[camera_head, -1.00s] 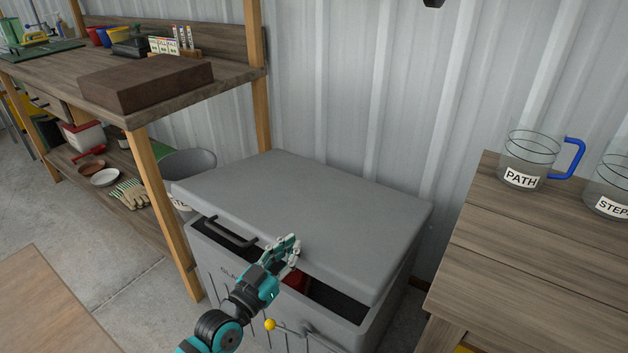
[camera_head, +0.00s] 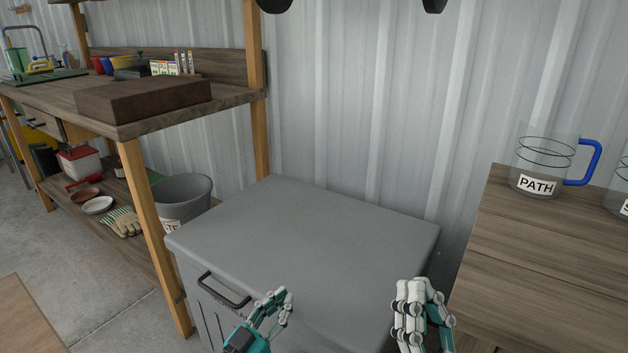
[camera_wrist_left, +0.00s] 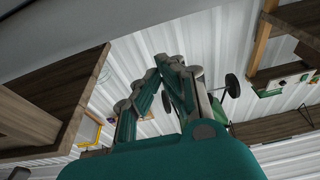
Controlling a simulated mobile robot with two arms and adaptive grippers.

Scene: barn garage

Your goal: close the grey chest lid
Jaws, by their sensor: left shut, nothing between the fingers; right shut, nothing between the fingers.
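The grey chest (camera_head: 200,291) stands against the metal wall, with a black handle (camera_head: 224,291) on its front. Its flat grey lid (camera_head: 300,240) lies down over the box, and I see no dark gap along the visible part of the front edge. My left gripper (camera_head: 277,299) is shut and empty, in front of or over the lid's front edge; contact cannot be told. Its fingers also show closed together in the left wrist view (camera_wrist_left: 172,75). My right gripper (camera_head: 416,300) is shut and empty near the lid's front right corner. The grippers hide part of the front edge.
A wooden workbench (camera_head: 225,100) with a brown block (camera_head: 145,100) stands left, a grey bucket (camera_head: 185,196) beside the chest. A wooden table (camera_head: 540,260) with a clear PATH mug (camera_head: 538,165) stands close on the right.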

